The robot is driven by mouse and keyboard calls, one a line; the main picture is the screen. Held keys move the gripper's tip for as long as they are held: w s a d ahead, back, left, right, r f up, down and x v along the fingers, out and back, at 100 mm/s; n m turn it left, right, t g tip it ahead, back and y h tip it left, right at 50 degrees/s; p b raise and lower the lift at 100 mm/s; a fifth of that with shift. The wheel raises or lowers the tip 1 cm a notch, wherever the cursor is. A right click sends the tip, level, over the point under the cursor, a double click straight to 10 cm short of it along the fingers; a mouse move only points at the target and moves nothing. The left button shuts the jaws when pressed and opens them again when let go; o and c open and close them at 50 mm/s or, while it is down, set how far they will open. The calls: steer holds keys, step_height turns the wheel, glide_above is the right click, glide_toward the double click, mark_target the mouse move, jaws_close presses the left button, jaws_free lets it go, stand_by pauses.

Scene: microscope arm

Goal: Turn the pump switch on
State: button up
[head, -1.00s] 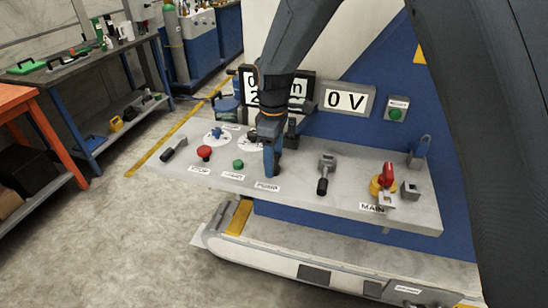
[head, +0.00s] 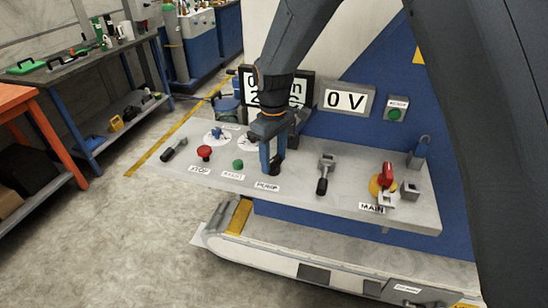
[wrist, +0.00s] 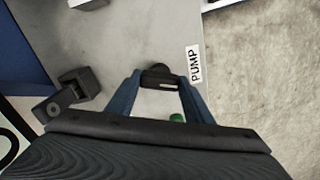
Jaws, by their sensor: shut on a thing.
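The pump switch (wrist: 160,76) is a small black knob with a white line on it, beside the PUMP label (wrist: 195,65) in the wrist view. My gripper (wrist: 160,88) has one blue finger on each side of the knob and is shut on it. In the head view my gripper (head: 270,169) points down at the panel (head: 222,185), just behind the PUMP label (head: 267,186). The knob is mostly hidden by the fingers there.
A green start button (head: 238,164) and red stop button (head: 204,152) are left of my gripper. A lever (head: 324,175) and the red main switch (head: 385,175) are to the right. A display reading 0 V (head: 346,99) stands behind.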

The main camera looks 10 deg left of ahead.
mark_target(273, 160)
steer(key=m, duration=0.7)
steer(key=shift+r+p, duration=0.15)
steer(key=shift+p, duration=0.25)
steer(key=m, duration=0.6)
steer(key=shift+w+a+p, duration=0.1)
steer(key=shift+p, duration=0.25)
steer(key=shift+m, duration=0.4)
steer(key=o, duration=1.1)
steer(key=shift+c, duration=0.2)
steer(key=shift+r+b, duration=1.25)
steer(key=shift+r, duration=2.6)
